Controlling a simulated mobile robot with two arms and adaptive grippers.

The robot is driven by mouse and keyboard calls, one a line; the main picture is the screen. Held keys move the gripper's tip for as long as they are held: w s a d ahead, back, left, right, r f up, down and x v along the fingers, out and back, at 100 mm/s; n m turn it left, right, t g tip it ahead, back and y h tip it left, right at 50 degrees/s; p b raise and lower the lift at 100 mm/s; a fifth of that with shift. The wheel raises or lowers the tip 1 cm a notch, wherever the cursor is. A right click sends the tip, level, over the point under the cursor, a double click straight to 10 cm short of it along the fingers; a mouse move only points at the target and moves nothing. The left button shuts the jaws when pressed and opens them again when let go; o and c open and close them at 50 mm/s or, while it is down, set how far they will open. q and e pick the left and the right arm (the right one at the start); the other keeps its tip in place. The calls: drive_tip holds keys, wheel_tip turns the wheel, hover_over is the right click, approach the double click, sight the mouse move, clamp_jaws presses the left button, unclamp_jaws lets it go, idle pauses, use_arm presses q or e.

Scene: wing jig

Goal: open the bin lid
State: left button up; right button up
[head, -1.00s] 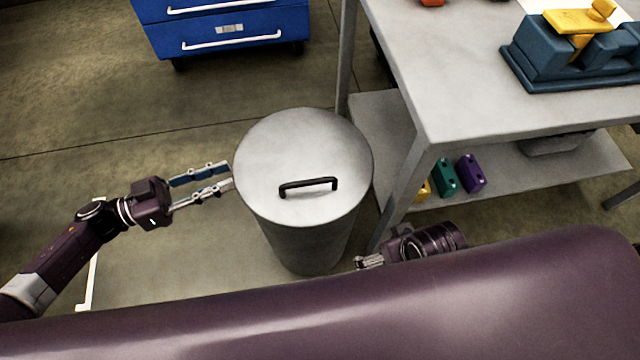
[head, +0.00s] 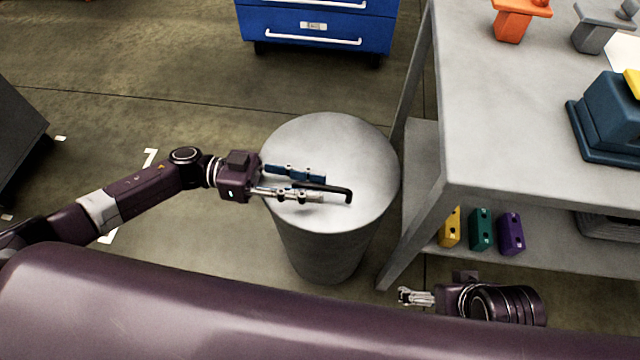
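The bin (head: 325,245) is a grey metal cylinder standing on the floor, left of the workbench. Its round grey lid (head: 335,140) lies flat on top, closed. The black bar handle (head: 345,191) is on the lid, and its left part is hidden by my gripper. My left gripper (head: 323,187) reaches over the lid from the left, its two fingers apart on either side of the handle. I cannot tell whether they touch it. My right gripper (head: 416,297) is low at the right, near the bench leg, away from the bin; its finger gap is unclear.
The grey workbench (head: 480,130) stands right of the bin, its leg close by. Its lower shelf holds yellow (head: 450,228), teal (head: 481,230) and purple (head: 511,233) blocks. A blue drawer cabinet (head: 315,30) is behind. The floor left of the bin is mostly clear.

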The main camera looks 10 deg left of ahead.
use_arm(q)
drive_tip(key=shift+d, duration=0.95)
drive_tip(key=shift+c, duration=0.5)
clamp_jaws()
